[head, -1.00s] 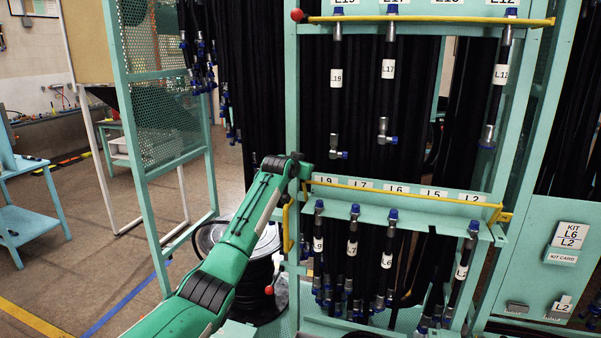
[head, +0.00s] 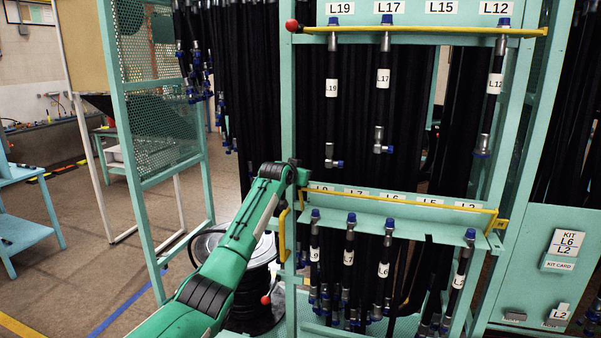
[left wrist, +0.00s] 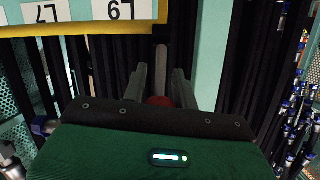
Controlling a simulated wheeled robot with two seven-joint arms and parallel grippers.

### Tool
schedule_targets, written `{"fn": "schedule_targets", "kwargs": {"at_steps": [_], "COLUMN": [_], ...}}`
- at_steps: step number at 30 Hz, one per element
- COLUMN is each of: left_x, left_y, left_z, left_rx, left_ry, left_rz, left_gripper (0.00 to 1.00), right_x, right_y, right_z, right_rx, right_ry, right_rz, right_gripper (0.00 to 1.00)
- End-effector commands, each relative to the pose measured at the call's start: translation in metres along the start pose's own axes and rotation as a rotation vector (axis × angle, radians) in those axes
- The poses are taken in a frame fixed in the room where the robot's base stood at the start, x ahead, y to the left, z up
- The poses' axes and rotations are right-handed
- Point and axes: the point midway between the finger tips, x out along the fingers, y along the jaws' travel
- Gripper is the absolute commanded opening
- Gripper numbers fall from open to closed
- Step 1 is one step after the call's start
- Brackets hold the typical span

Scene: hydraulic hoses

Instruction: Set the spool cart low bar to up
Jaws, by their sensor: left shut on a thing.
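The low bar (head: 400,201) is a yellow rod across the lower row of the teal spool cart (head: 291,120). It runs just in front of the lower label strip and covers the lower part of the labels, above the blue hose caps. My left gripper (head: 300,174) is at the bar's left end. In the left wrist view, its fingers (left wrist: 160,92) are closed around a red knob (left wrist: 160,101), and the yellow edge of the bar (left wrist: 90,27) shows above. In the head view the gripper hides the knob. My right gripper is out of view.
Several hoses hang under the low bar. A yellow handle (head: 283,235) sits on the left post, near a black reel (head: 250,312). Floor is open at left.

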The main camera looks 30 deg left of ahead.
Motion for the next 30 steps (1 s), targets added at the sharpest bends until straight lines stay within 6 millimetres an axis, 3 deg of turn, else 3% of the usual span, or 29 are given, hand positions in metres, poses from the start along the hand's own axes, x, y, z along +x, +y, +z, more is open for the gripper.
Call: {"fn": "schedule_targets", "kwargs": {"at_steps": [1,13,14,17,30], "left_x": [0.003,0.003,0.003,0.003,-0.006], "left_y": [0.003,0.003,0.003,0.003,0.001], "left_z": [0.011,0.012,0.012,0.01,0.001], "left_rx": [0.001,0.001,0.001,0.001,0.002], "left_ry": [-0.02,-0.021,-0.021,-0.018,-0.015], "left_rz": [0.003,0.004,0.004,0.003,0.003], "left_gripper": [0.0,0.0,0.32,0.49,0.49], "right_x": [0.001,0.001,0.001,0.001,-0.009], "right_y": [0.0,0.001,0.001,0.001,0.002], "right_z": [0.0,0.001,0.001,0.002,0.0], "right_rx": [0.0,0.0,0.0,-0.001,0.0], "right_ry": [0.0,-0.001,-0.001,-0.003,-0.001], "right_rz": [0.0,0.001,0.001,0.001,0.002], "right_gripper": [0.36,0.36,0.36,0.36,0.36]}}
